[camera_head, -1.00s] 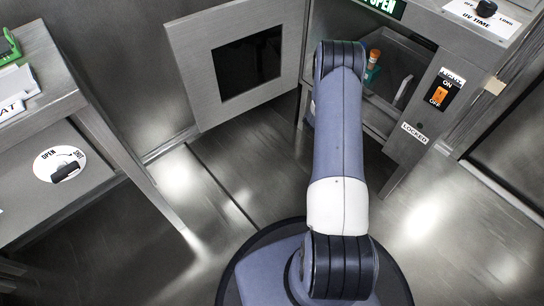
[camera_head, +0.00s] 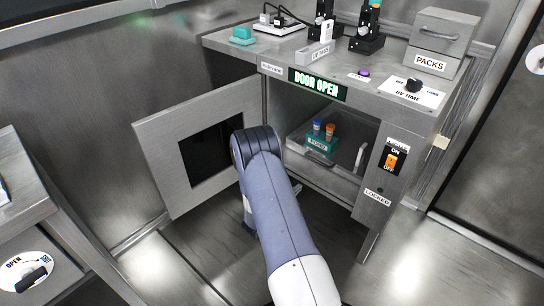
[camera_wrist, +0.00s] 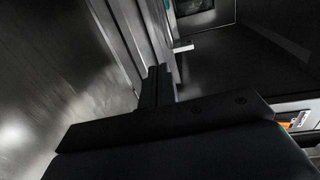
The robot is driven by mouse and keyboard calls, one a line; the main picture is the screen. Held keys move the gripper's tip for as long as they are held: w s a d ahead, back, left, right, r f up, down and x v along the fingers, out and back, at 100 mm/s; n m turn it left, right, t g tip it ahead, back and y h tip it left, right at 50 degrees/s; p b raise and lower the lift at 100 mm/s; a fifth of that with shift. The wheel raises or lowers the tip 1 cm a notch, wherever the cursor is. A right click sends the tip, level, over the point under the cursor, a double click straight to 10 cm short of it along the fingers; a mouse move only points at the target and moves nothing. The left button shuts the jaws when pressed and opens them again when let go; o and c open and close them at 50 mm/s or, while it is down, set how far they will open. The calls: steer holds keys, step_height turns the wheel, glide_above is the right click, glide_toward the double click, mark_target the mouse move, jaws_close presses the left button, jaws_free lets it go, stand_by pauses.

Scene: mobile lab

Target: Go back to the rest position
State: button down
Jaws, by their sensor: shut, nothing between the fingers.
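My gripper (camera_wrist: 157,85) shows in the wrist view as dark fingers close together with nothing between them. In the head view my arm reaches from the bottom edge up and left toward the open cabinet door, and the gripper itself is hidden behind the arm. The cabinet door (camera_head: 158,138) hangs open to the left of the cabinet, with a dark window in it. My arm's bend is in front of the door's right side and left of the cabinet opening, apart from the rack inside.
A teal rack (camera_head: 322,143) with blue- and orange-capped tubes sits inside the open cabinet. A lit sign (camera_head: 317,83) reads DOOR OPEN. An orange switch (camera_head: 391,160) is on the cabinet's right front. A bench (camera_head: 22,205) stands at the left. Floor between is clear.

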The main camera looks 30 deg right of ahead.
stand_by(0.3)
steer(key=b+x, duration=0.1)
steer(key=x, duration=0.3)
steer(key=b+x, duration=0.1)
steer(key=x, duration=0.4)
steer(key=r+b+x, duration=0.1)
steer(key=x, duration=0.3)
steer(key=shift+w+d, duration=0.2)
steer(key=shift+d, duration=0.2)
steer(key=shift+a, duration=0.15)
